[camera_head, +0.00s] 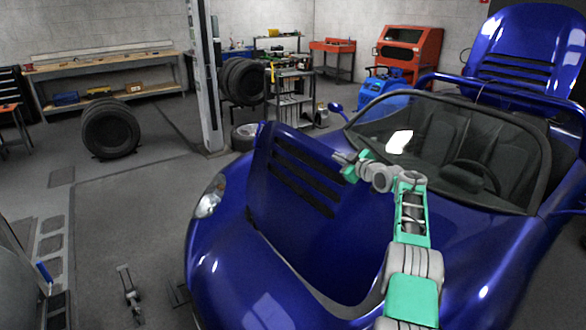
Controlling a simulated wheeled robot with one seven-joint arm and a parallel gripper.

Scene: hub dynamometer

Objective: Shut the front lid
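The front lid (290,172) of the blue car (222,258) stands raised and tilted up, with dark slotted vents across it. The dark blue front opening lies below and in front of it. My arm reaches up from the bottom right over the car's front. My gripper (346,165) is at the lid's upper right edge, in front of the windshield (440,150). I cannot tell whether it touches the lid. Its fingers are small and partly overlapped, so their opening is unclear.
The car's rear lid (525,48) is also raised at the upper right. A tire (110,128), a grey lift post (206,85) and a tool cart (292,95) stand behind to the left. A floor jack (130,292) lies at the lower left. The floor left of the car is mostly open.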

